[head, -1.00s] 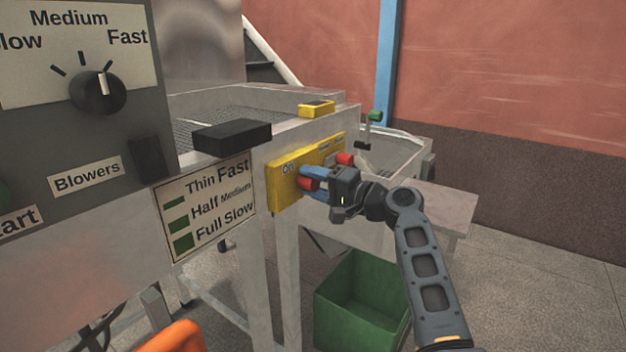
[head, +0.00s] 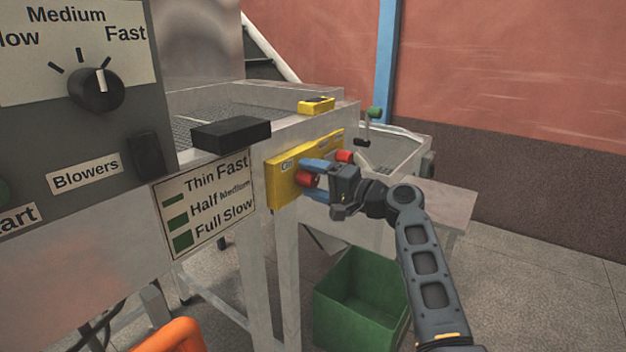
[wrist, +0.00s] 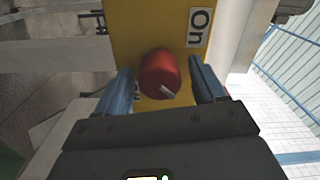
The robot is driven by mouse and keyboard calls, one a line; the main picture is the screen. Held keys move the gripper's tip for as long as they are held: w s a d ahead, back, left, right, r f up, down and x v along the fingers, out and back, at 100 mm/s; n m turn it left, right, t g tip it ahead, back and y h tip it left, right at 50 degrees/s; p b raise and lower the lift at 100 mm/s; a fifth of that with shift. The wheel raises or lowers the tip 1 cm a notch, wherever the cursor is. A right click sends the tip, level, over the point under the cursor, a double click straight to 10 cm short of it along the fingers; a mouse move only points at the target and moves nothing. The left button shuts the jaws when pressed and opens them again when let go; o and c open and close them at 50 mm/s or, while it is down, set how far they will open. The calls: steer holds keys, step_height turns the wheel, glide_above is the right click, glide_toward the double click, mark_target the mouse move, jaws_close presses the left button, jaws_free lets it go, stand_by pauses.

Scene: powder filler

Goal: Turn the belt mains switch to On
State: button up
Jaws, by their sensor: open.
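The belt mains switch is a red round knob (wrist: 160,74) with a pale pointer line, on a yellow panel (head: 284,184). In the wrist view its pointer slants down and right, and an "On" label (wrist: 199,27) sits at the upper right. A second label below the knob is mostly hidden. My gripper (head: 309,179) is at the panel, with its blue fingers open on either side of the red knob. In the wrist view (wrist: 165,88) gaps show between the knob and both fingers. A second red knob (head: 345,156) is further right on the panel.
A grey control box with a speed dial (head: 97,90) stands at the left. A black block (head: 231,135) and a small yellow box (head: 316,106) are above the panel. A green bin (head: 362,297) is on the floor below my arm.

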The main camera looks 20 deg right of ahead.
steer(key=v, duration=0.7)
steer(key=shift+s+d, duration=0.2)
steer(key=shift+s, duration=0.05)
